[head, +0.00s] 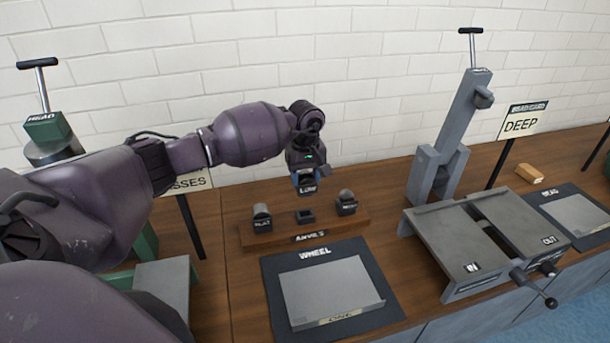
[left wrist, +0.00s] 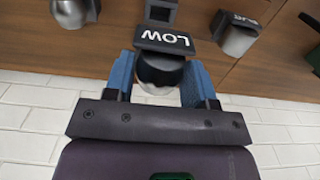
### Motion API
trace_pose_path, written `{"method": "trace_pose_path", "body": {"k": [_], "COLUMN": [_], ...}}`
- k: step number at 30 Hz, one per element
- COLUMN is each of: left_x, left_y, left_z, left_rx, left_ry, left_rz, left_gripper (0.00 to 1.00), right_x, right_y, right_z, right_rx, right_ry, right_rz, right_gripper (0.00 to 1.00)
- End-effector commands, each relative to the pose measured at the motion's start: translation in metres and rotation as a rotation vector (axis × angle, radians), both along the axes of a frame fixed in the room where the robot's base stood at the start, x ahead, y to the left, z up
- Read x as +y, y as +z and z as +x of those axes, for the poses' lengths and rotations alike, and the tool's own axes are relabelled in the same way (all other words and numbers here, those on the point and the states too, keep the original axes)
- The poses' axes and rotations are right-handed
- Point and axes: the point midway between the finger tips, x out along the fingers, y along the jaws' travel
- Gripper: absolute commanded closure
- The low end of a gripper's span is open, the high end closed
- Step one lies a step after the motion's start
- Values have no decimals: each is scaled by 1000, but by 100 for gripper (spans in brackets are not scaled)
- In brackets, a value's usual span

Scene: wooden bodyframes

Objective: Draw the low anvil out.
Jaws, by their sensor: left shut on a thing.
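The low anvil (head: 307,188) is a dark block with a "LOW" label, held up in the air above the anvil rack. It also shows in the left wrist view (left wrist: 164,40), with a rounded metal part between the blue fingers. My left gripper (head: 305,177) is shut on it, pointing down; its fingers also show in the left wrist view (left wrist: 159,80). The wooden rack (head: 270,240), labelled "ANVILS", has an empty dark square socket (head: 305,216) in the middle. One anvil (head: 262,218) stands at its left and another (head: 346,202) at its right. My right gripper is not in view.
In front of the rack lies a dark mat labelled "WHEEL" with a grey plate (head: 330,290). To the right stand a grey upright post (head: 450,130) with a T-handle and a grey "IN"/"OUT" slide fixture (head: 450,245). A "DEEP" sign (head: 521,122) stands behind it.

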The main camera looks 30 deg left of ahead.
Motion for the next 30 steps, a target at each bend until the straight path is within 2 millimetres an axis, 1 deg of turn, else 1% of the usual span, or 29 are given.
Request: {"method": "trace_pose_path", "body": {"k": [7, 20, 26, 30], "left_x": [3, 2, 2, 2], "left_y": [1, 0, -13, -23], "left_z": [1, 1, 1, 1], "left_rx": [-2, -2, -1, 0], "left_ry": [12, 8, 9, 10], "left_rz": [-1, -1, -2, -1], "left_gripper": [78, 78, 78, 78], "right_x": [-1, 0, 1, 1], "right_y": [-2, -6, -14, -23], "right_z": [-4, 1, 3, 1], "right_rx": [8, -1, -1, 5], "right_ry": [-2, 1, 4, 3], "right_rz": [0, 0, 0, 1], "right_gripper": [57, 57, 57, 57]}}
